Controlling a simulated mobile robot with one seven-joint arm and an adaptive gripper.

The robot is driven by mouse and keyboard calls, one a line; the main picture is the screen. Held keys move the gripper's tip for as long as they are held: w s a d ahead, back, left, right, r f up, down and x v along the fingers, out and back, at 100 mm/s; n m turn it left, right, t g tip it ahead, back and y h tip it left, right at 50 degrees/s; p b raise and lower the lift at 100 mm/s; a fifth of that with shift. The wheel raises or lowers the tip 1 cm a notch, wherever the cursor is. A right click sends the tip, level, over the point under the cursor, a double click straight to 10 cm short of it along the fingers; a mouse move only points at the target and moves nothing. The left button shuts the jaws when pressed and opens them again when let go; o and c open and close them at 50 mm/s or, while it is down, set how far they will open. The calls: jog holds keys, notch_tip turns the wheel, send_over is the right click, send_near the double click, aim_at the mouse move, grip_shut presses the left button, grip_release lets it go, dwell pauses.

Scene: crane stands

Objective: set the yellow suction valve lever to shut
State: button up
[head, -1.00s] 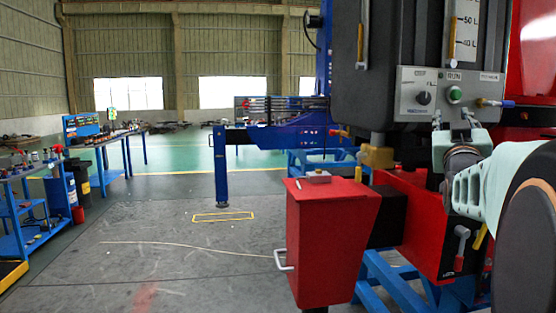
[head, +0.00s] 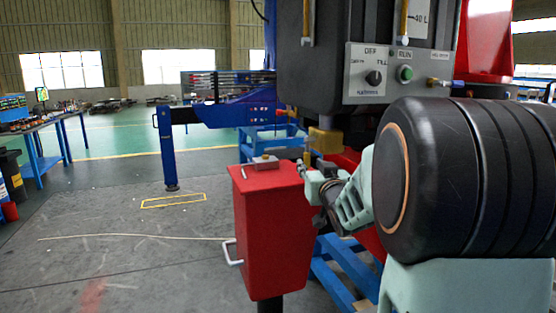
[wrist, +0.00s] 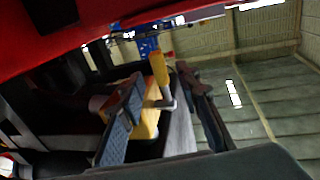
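The yellow suction valve lever (wrist: 158,72) shows in the wrist view as a yellow handle on a bent grey metal shank. It stands in front of the yellow-brown valve body (wrist: 146,122). My gripper (wrist: 160,80) is open, with one dark finger on each side of the lever; I cannot tell whether either touches it. In the head view the brass-coloured valve body (head: 325,140) sits under the grey tank, and the lever (head: 307,157) is a small yellow piece by my gripper (head: 304,168). My arm hides part of the area.
A red box (head: 270,220) with a white handle stands just left of my gripper, with a small grey block (head: 264,162) on top. The grey control panel (head: 378,72) is above. A blue outrigger leg (head: 168,150) stands farther left. The floor at left is mostly open.

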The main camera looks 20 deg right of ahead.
aim_at(308, 161)
jog(key=shift+w+d, duration=0.2)
jog(key=shift+w, duration=1.1)
jog(key=shift+w+d, duration=0.2)
jog(key=shift+w, duration=1.05)
jog(key=shift+c, duration=0.2)
grip_shut()
